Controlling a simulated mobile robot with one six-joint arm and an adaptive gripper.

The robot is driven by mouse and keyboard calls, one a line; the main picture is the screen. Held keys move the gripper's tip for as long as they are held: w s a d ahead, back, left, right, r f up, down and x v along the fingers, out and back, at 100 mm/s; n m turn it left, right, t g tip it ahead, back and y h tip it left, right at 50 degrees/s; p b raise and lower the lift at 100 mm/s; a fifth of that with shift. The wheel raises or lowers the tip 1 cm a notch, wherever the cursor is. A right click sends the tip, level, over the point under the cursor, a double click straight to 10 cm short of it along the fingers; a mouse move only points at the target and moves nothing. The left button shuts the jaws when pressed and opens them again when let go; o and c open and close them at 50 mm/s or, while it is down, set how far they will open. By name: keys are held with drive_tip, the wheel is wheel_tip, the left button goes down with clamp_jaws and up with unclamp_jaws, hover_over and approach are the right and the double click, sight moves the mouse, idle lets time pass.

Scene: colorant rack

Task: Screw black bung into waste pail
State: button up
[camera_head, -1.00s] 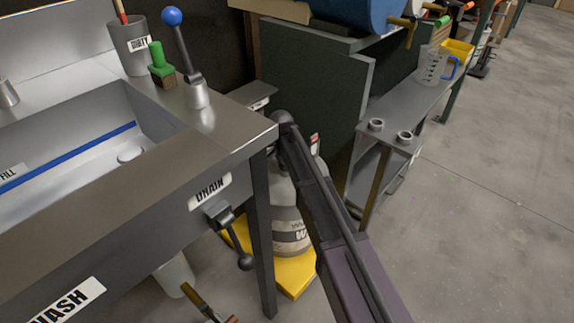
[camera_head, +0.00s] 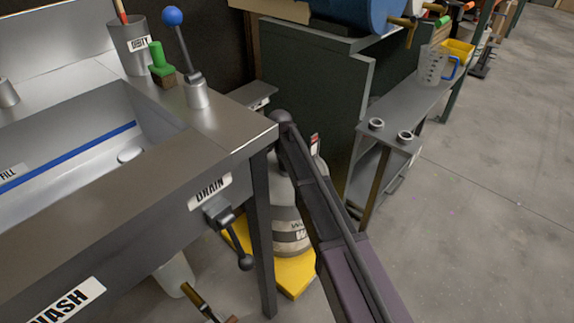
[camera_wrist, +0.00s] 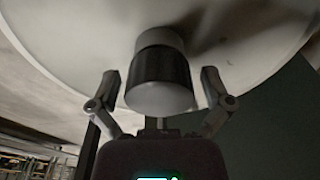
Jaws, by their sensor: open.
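The waste pail (camera_head: 284,211), a pale grey rounded container with a partly hidden label, stands on a yellow base behind the sink's leg. My arm covers part of it in the head view. In the wrist view the pail's broad pale surface (camera_wrist: 70,45) fills the top. A short cylinder with a black band, which looks like the black bung (camera_wrist: 160,68), projects from it and has a pale grey end. My gripper (camera_wrist: 160,77) is open, with one finger on each side of this cylinder and visible gaps between. I cannot tell how deep the bung sits. The head view hides my gripper.
The steel sink (camera_head: 150,187) with its drain lever (camera_head: 231,235) stands close left of the pail. A dark green cabinet (camera_head: 310,75) rises behind it. A narrow grey shelf (camera_head: 400,108) with metal rings is at right. Open floor (camera_head: 490,190) lies further right.

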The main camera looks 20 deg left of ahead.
drive_tip(key=shift+n, duration=0.3)
drive_tip(key=n, duration=0.6)
drive_tip(key=shift+y, duration=0.4)
drive_tip(key=n, duration=0.7)
drive_tip(key=shift+y, duration=0.4)
drive_tip(key=c, duration=1.1)
